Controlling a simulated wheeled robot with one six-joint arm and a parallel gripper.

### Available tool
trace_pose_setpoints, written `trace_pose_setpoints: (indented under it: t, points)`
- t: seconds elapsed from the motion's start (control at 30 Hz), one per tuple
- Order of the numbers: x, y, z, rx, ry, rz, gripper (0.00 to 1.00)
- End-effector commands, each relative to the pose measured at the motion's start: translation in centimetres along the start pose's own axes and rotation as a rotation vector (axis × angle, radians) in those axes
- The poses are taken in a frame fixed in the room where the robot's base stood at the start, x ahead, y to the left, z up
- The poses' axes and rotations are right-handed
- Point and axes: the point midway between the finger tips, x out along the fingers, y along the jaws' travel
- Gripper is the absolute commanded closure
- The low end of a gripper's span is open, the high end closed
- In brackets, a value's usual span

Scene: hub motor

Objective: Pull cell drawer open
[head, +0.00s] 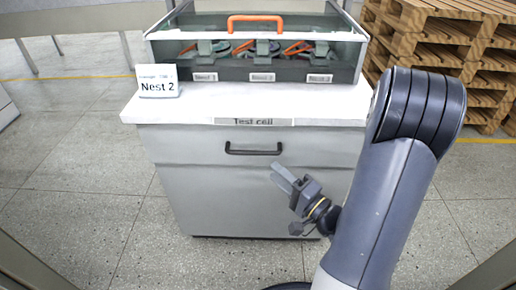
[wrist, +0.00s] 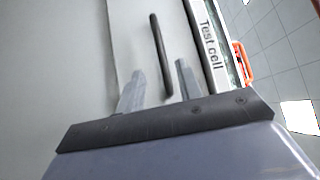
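The test cell is a grey cabinet with a white top, and its drawer (head: 195,148) is shut under a "Test cell" label (head: 253,122). A black bar handle (head: 253,151) runs across the drawer front. In the wrist view the handle (wrist: 161,55) looks upright, beyond and roughly between my finger tips. My gripper (head: 284,176) is in front of the cabinet, a little below and right of the handle. In the wrist view its two fingers (wrist: 160,78) stand apart with nothing held between them. I cannot tell the exact distance from fingers to handle.
A clear-sided box with an orange handle (head: 255,19) stands on the cabinet top, holding parts in labelled nests. A "Nest 2" card (head: 158,82) stands at the top's left. Wooden pallets (head: 440,42) are stacked at the back right. The floor left of the cabinet is clear.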

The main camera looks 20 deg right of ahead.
Motion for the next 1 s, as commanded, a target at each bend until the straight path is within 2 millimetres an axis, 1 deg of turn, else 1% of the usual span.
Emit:
trace_pose_setpoints:
  t: [0.27,0.5,0.7,0.83,1.0]
  points:
    - [3.3,0.1,0.1,-0.004,-0.006,-0.002,0.66]
    - [6.7,0.0,0.1,-0.004,-0.005,-0.003,0.66]
    - [9.1,0.1,0.1,-0.003,-0.003,-0.002,0.66]
    - [9.9,0.0,0.0,-0.002,0.0,-0.002,0.66]
    - [10.2,0.0,0.0,-0.001,0.0,-0.001,0.66]
